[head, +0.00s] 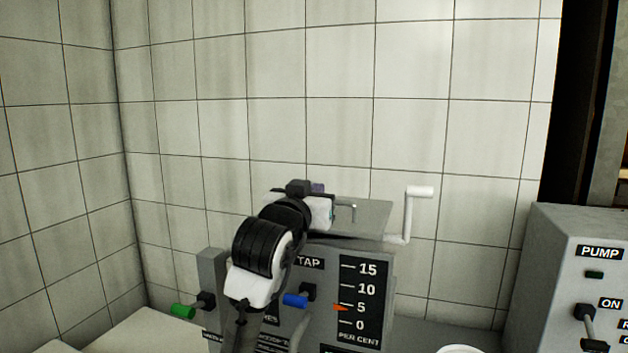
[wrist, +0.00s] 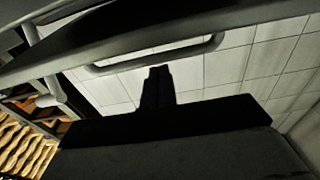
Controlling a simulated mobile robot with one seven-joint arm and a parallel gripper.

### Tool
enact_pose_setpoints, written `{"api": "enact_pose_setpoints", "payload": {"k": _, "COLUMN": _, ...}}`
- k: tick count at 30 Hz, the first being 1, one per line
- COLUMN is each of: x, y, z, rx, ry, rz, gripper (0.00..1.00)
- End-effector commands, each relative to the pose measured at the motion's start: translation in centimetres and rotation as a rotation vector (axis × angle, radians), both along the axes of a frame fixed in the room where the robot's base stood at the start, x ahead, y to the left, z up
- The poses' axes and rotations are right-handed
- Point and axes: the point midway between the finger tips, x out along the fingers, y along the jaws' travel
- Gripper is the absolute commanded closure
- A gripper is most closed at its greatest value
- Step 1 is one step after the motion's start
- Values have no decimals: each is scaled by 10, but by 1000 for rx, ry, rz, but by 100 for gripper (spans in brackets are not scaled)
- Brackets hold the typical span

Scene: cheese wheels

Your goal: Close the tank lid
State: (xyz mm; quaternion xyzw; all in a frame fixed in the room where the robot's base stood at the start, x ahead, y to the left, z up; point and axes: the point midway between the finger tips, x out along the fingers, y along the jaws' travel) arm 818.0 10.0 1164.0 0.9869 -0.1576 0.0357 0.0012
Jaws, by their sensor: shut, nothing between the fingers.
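The grey tank lid (head: 368,216), a flat plate with a bent bar handle (head: 353,207), lies over the top of the grey tank (head: 385,275). A dark strip shows under its front edge; I cannot tell whether it sits fully down. My arm reaches across the lid's left part and hides it. My gripper (wrist: 157,88) shows dark and shut, with nothing held, in the wrist view. A long grey edge and a grey bar (wrist: 160,62), which looks like the handle, cross just past its fingertips. I cannot tell whether they touch. In the head view, my arm mostly hides the fingers.
A white crank (head: 408,215) stands at the tank's right. A green-tipped lever (head: 184,311) and a blue-tipped lever (head: 295,301) stick out in front. A grey pump box (head: 575,270) stands at the right. The tiled wall is close behind. Shelves with pale goods (wrist: 20,145) show in the wrist view.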

Motion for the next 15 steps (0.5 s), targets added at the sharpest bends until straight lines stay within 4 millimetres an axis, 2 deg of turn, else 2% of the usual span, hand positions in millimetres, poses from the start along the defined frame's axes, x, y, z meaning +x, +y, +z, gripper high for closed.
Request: {"api": "enact_pose_setpoints", "payload": {"k": 15, "x": -2, "y": 0, "z": -9, "rx": -5, "ry": -12, "rz": -1, "gripper": 100}}
